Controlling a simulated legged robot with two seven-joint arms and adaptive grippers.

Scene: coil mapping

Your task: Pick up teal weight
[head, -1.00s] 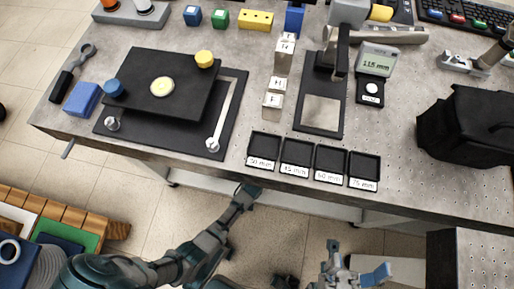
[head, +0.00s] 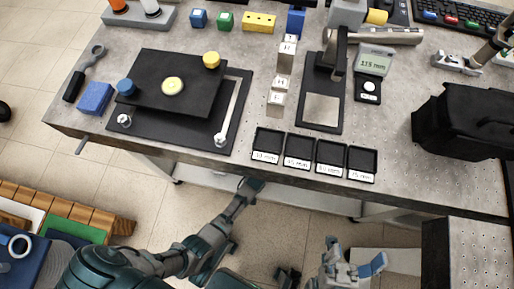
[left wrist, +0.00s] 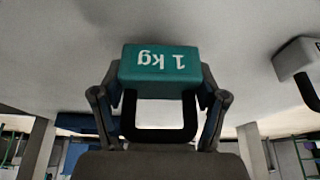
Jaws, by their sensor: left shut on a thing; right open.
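The teal weight (left wrist: 160,68) shows in the left wrist view, marked "1 kg" with the letters upside down. It has a black handle loop that reaches toward my palm. My left gripper (left wrist: 160,92) is shut on the weight, with one finger on each side. I cannot make out the weight or the left fingers in the head view. My right gripper (head: 354,258) is open and empty in front of the table, at the bottom of the head view.
The grey perforated table (head: 400,120) bears a black plate rig (head: 180,110), several small black trays (head: 298,150), a gauge stand (head: 325,112) and a black bag-like case (head: 462,122). A crate (head: 60,205) stands at lower left. A light grey block with a black handle (left wrist: 297,60) is at right in the left wrist view.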

